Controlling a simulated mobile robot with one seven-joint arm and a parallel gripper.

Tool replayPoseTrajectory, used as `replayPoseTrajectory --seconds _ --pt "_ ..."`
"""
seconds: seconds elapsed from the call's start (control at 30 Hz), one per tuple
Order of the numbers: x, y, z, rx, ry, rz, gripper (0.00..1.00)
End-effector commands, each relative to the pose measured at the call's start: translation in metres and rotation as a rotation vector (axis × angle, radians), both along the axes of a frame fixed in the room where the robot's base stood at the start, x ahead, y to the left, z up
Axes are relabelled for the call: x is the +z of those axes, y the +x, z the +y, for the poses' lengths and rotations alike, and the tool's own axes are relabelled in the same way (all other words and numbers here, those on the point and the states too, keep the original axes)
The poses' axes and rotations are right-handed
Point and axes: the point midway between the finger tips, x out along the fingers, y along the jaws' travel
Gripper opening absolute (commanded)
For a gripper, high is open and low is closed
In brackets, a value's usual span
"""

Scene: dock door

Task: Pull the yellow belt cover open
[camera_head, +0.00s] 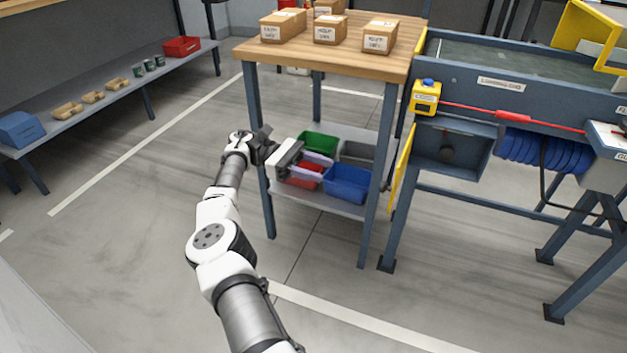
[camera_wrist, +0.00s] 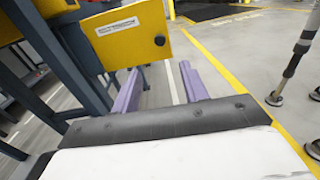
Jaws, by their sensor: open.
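The yellow belt cover (camera_head: 402,171) stands swung out at the left side of a blue-grey housing (camera_head: 450,147) under the conveyor, seen nearly edge-on. The housing's front is open, with a dark round part inside. In the wrist view the cover (camera_wrist: 128,36) shows its face, with a white label and a black round knob, at upper left. My gripper (camera_head: 325,174) is left of the cover, in front of the wooden-topped table. Its lilac fingers are apart and empty, and also show in the wrist view (camera_wrist: 160,84). They look clear of the cover.
The table (camera_head: 395,62) carries boxes on top and a green bin (camera_head: 318,141) and a blue bin (camera_head: 347,184) on its lower shelf. A red emergency pull line (camera_head: 512,116) runs along the conveyor. Floor at left and front is clear.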

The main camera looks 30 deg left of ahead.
Motion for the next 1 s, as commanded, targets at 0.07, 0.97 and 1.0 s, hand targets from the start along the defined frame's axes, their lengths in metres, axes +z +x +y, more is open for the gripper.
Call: replayPoseTrajectory --seconds 0.07,0.97,1.0 --pt "-0.005 -0.001 0.002 0.000 0.002 -0.001 0.44" --pt "-0.002 0.003 -0.004 -0.010 0.019 -0.026 0.44" --pt "-0.003 0.007 -0.011 -0.017 0.036 -0.051 0.44"
